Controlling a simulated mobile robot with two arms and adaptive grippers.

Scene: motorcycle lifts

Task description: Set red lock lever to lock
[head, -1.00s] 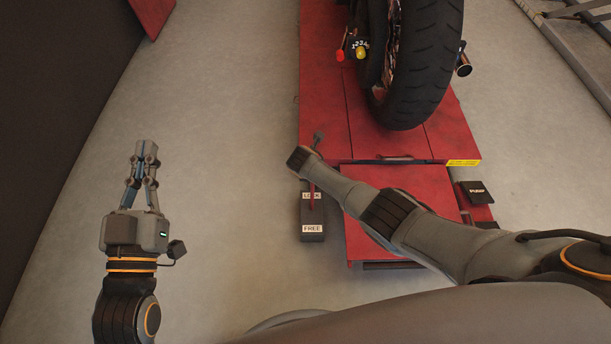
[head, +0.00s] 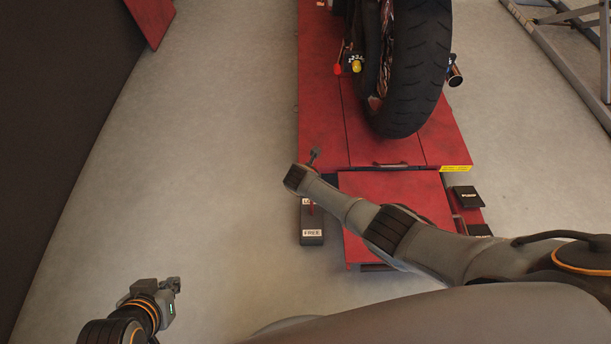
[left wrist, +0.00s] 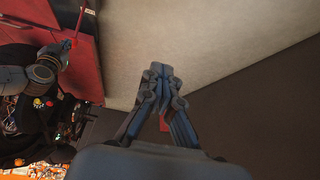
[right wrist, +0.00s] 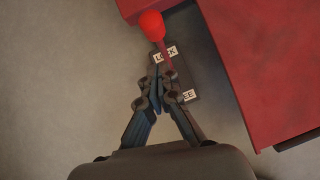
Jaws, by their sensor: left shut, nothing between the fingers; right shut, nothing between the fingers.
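The lock lever has a red ball knob (right wrist: 152,25) and a thin red shaft. It rises from a dark base box (head: 312,226) with LOCK and FREE labels. In the right wrist view, the knob appears beyond the LOCK label (right wrist: 165,54); I cannot tell its exact setting. My right gripper (right wrist: 155,80) is shut and empty, its tips over the label side of the box, below the knob in that view. My left gripper (left wrist: 160,72) is shut and empty, far left of the box.
The red lift platform (head: 320,120) stands right beside the box. A motorcycle wheel (head: 410,70) stands on it. A black pedal (head: 467,196) sits at its right side. The grey floor (head: 200,170) left of the lift is clear. A dark wall (head: 50,120) runs along the left.

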